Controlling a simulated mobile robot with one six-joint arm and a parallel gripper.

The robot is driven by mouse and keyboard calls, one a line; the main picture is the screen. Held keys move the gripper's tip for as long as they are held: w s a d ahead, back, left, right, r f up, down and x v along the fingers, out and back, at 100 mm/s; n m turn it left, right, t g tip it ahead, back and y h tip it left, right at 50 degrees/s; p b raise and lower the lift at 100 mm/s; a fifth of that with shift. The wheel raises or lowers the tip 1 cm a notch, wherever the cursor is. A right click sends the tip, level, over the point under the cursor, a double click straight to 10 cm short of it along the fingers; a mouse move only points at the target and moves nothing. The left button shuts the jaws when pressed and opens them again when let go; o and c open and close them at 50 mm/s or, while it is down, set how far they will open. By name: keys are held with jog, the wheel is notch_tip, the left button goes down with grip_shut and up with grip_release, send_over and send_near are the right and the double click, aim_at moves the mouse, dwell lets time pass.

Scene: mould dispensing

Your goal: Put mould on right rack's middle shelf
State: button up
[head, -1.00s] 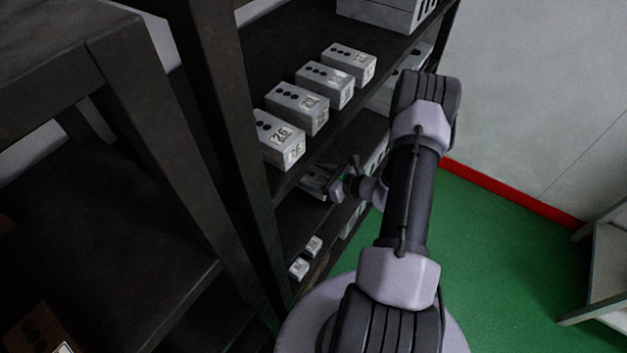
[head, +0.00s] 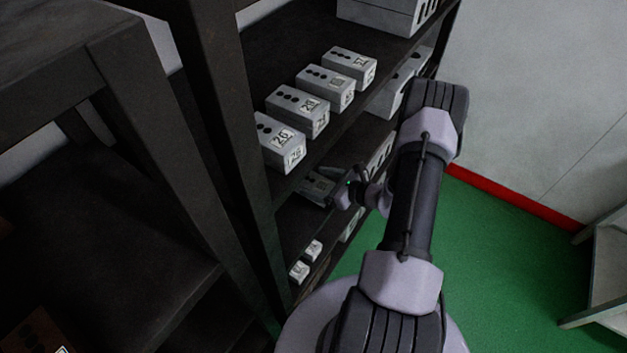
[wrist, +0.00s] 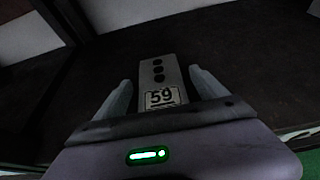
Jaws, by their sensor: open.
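A grey mould (wrist: 159,70) with three black dots and a label reading 59 lies on the dark middle shelf (wrist: 240,55) in the wrist view. My gripper (wrist: 159,84) is open, with one finger on each side of the mould and a visible gap beside it. In the head view the mould (head: 318,186) shows partly on the rack's middle shelf, under the upper shelf. My gripper (head: 340,192) is at that shelf's front edge, partly hidden by my wrist.
Several grey numbered moulds (head: 298,104) stand in a row on the upper shelf. Two small moulds (head: 300,271) sit on the lower shelf. Larger grey blocks (head: 385,155) stand farther along the middle shelf. A dark rack post (head: 225,120) rises at the left.

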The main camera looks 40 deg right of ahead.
jog(key=p+v, duration=0.2)
jog(key=v, duration=0.8)
jog(key=shift+s, duration=0.2)
